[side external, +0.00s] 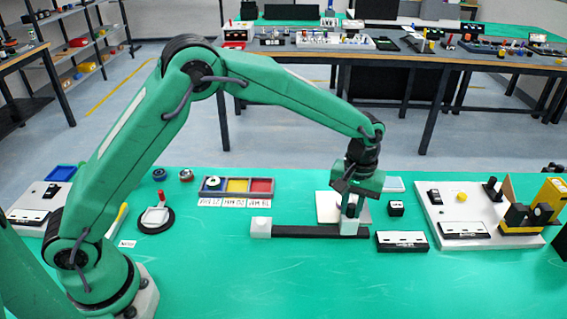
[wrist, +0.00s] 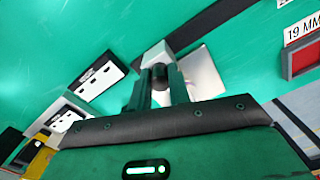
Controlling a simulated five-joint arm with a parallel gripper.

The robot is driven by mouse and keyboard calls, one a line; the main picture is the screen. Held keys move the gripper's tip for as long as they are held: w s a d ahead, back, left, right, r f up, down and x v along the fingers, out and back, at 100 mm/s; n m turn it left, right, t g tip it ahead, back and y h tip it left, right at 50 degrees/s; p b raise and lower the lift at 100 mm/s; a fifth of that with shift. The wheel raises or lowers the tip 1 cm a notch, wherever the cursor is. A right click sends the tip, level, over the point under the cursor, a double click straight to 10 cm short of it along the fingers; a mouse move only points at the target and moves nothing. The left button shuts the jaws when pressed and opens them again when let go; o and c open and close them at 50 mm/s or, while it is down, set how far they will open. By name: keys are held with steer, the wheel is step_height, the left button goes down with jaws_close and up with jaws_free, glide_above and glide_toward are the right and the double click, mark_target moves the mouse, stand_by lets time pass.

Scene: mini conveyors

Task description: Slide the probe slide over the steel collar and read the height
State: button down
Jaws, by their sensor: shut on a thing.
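The probe slide (side external: 349,227) is a pale block near the right end of a dark rail (side external: 305,231). My gripper (side external: 350,207) points down above it and is shut on its dark knob. In the wrist view the dark knob (wrist: 160,76) sits between my fingers (wrist: 157,88), and the pale block of the slide (wrist: 155,54) shows beyond them. A pale plate (side external: 327,205) lies just behind the rail. I cannot make out a steel collar at the slide. A greyish ring (side external: 212,183) sits in the tray's blue compartment.
Two loose rings (side external: 186,175) lie left of the tray. The green front area is clear.

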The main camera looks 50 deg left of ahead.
steer(key=shift+w+d, duration=0.15)
steer(key=shift+w, duration=0.1)
steer(key=c, duration=1.3)
jaws_free()
steer(key=shift+s, duration=0.1)
steer(key=shift+r, duration=3.95)
